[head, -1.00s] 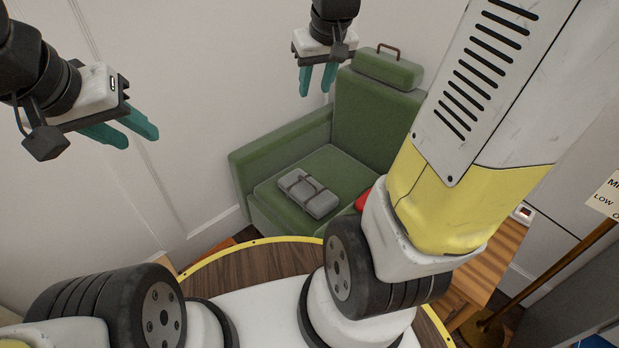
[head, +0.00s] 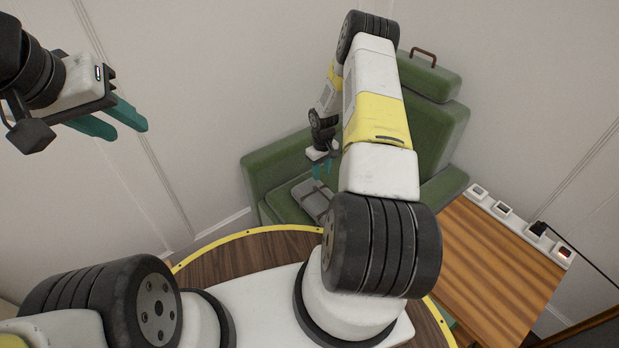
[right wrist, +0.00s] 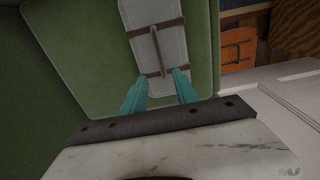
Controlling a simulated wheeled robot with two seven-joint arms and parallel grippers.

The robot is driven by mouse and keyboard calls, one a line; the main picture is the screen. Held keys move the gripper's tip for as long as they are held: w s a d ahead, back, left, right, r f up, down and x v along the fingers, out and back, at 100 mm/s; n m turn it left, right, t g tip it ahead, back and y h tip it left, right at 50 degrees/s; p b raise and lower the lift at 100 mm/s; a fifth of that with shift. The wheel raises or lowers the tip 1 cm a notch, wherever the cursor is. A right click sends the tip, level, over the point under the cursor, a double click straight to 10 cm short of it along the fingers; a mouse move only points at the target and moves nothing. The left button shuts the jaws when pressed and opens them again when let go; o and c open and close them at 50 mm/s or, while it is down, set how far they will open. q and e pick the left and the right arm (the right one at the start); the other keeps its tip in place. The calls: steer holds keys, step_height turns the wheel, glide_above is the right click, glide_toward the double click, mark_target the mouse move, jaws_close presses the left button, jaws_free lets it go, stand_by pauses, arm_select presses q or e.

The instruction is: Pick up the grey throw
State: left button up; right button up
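The grey throw (head: 311,200) lies folded and strapped on the seat of the green armchair (head: 277,160). In the right wrist view the throw (right wrist: 172,40) shows dark straps and a handle along its middle. My right gripper (head: 321,172) is above the throw in the head view. In the right wrist view its teal fingers (right wrist: 162,82) are apart, near the end of the throw, with nothing held. My left gripper (head: 122,124) is open and empty at the left, well away from the chair. My right arm hides part of the chair.
A wooden table (head: 500,265) with a power strip (head: 518,222) along its back edge stands at the right. The chair's arms and backrest surround the seat. An orange object (right wrist: 238,50) lies on the floor beside the chair. White walls stand behind.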

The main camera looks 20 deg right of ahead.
mark_target(322, 193)
steer(key=f, duration=0.7)
steer(key=s+f, duration=0.1)
steer(key=f, duration=0.3)
steer(key=shift+s+d+f, duration=0.1)
steer(key=shift+d+f, duration=0.1)
steer(key=shift+f, duration=0.15)
steer(key=shift+c, duration=0.5)
jaws_close()
stand_by(0.4)
